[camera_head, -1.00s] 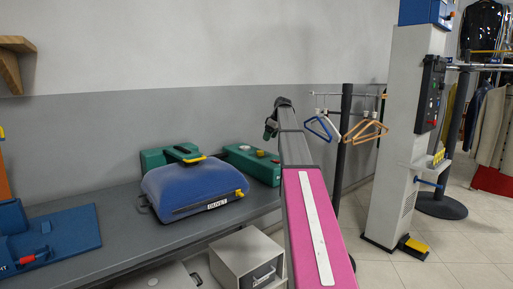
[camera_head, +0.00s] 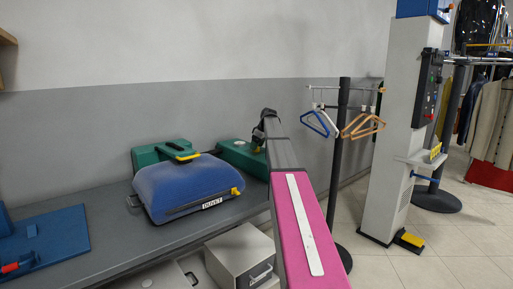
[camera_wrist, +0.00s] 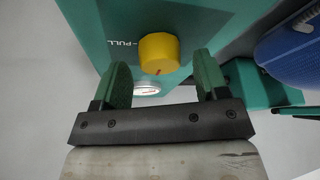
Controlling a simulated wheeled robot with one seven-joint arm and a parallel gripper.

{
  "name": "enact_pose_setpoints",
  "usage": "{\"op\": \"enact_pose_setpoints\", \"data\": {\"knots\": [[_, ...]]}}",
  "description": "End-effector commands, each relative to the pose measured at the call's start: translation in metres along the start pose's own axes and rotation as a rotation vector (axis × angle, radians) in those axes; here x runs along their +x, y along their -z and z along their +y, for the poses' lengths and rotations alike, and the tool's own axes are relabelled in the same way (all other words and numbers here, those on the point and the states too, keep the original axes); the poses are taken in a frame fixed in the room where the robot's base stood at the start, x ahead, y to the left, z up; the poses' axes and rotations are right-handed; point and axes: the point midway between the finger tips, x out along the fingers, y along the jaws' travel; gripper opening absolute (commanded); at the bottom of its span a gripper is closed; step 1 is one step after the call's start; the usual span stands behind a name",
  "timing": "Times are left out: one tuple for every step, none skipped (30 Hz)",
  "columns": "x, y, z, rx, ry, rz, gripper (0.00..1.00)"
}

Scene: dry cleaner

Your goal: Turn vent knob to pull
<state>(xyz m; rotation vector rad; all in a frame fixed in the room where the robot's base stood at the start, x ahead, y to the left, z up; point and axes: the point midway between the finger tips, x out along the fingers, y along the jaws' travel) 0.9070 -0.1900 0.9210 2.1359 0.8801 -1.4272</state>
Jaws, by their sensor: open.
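A round white gauge (camera_wrist: 147,88) sits below the knob. A blue padded DUVET press (camera_head: 185,188) is close to the left on the counter (camera_head: 100,255). A hanger stand (camera_head: 340,170) and a tall white machine (camera_head: 400,130) stand to the right, over open floor.

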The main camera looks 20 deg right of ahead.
Motion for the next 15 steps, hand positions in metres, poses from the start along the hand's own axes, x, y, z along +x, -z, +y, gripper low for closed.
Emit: {"op": "enact_pose_setpoints", "data": {"knots": [[0.0040,0.0002,-0.0001,0.000,0.000,0.000,0.67],[0.0056,0.0003,-0.0001,0.000,0.000,0.000,0.67],[0.0073,0.0004,-0.0001,0.000,0.000,0.000,0.67],[0.0082,0.0004,-0.0001,0.000,0.000,0.000,0.67],[0.0089,0.0004,-0.0001,0.000,0.000,0.000,0.67],[0.0095,0.0004,-0.0002,0.000,0.000,0.000,0.67],[0.0098,0.0004,-0.0002,0.000,0.000,0.000,0.67],[0.0099,0.0004,-0.0002,0.000,0.000,0.000,0.67],[0.0099,0.0003,-0.0001,0.000,0.000,0.000,0.67],[0.0098,0.0004,-0.0002,0.000,0.000,0.000,0.67],[0.0098,0.0003,-0.0001,0.000,0.000,0.000,0.67],[0.0098,0.0003,-0.0001,0.000,0.000,0.000,0.67],[0.0098,0.0003,-0.0001,0.000,0.000,0.000,0.67],[0.0098,0.0003,-0.0001,0.000,0.000,0.000,0.57],[0.0097,0.0003,-0.0001,0.000,0.000,0.000,0.44]]}}
